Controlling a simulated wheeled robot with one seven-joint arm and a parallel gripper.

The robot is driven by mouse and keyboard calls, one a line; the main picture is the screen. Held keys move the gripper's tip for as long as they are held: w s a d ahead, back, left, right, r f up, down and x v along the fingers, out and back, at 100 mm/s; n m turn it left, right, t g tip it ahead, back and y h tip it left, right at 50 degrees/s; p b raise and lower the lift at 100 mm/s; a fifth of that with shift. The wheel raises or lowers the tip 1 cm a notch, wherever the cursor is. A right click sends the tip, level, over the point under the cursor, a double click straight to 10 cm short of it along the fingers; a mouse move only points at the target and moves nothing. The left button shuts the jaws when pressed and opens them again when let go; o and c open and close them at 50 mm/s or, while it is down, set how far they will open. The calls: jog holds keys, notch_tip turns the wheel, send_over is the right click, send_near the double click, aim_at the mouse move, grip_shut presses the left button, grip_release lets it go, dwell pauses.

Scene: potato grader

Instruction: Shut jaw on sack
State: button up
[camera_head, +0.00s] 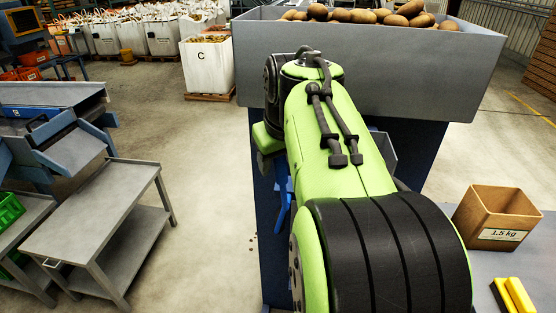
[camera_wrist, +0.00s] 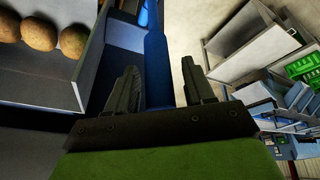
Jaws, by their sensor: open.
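My gripper (camera_wrist: 161,75) shows in the wrist view with its two dark fingers apart. A blue bar (camera_wrist: 157,55) runs between and beyond the fingertips; I cannot tell whether they touch it. In the head view my green arm reaches forward and hides the gripper. A blue lever-like part (camera_head: 283,205) shows beside the dark blue machine panel (camera_head: 270,240), left of my arm. I cannot make out a jaw for certain, nor a sack at the gripper. A large white sack (camera_head: 207,70) marked C stands on a pallet at the back.
A grey hopper (camera_head: 400,70) holding potatoes stands ahead. A grey table (camera_head: 95,205) and a blue-framed machine (camera_head: 65,140) stand at the left.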

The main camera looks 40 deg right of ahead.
grip_shut()
jog(key=shift+w+a, duration=0.1)
jog(key=w+a+f+n+g+h+p, duration=0.1)
jog(key=w+a+f+g+h+p, duration=0.2)
jog(key=p, duration=1.1)
jog(key=shift+w+a+g+h+p, duration=0.4)
jog(key=shift+w+a+g+h, duration=0.15)
jog(key=shift+w+g, duration=0.45)
jog(key=shift+a+f, duration=0.1)
jog(key=shift+f, duration=0.05)
